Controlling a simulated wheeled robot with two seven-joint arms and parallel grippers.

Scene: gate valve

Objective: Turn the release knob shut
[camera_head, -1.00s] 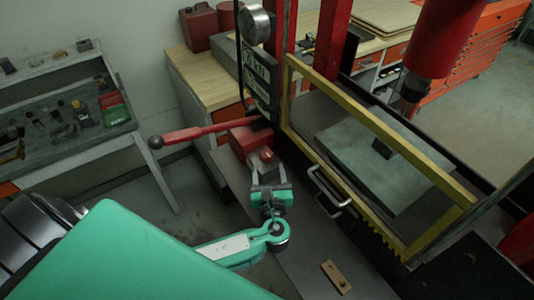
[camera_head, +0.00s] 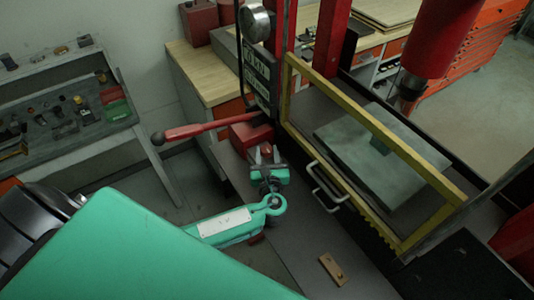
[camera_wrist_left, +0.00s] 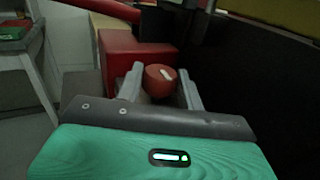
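The release knob is a small round red knob with a pale mark (camera_wrist_left: 160,78), in front of the red pump block (camera_wrist_left: 122,52) in the left wrist view. My left gripper (camera_wrist_left: 163,76) is open, with one grey finger on each side of the knob and a narrow dark gap showing beside each finger. I cannot tell whether either finger touches it. In the head view the left gripper (camera_head: 267,154) points at the red block (camera_head: 243,136), and its fingers mostly hide the knob. The right gripper is not in view.
A red lever with a black ball end (camera_head: 205,130) sticks out left from the press. A yellow guard frame (camera_head: 375,147) and a metal handle (camera_head: 326,188) stand to the right. A small wooden piece (camera_head: 332,269) lies in front. A cluttered bench (camera_head: 65,115) is at left.

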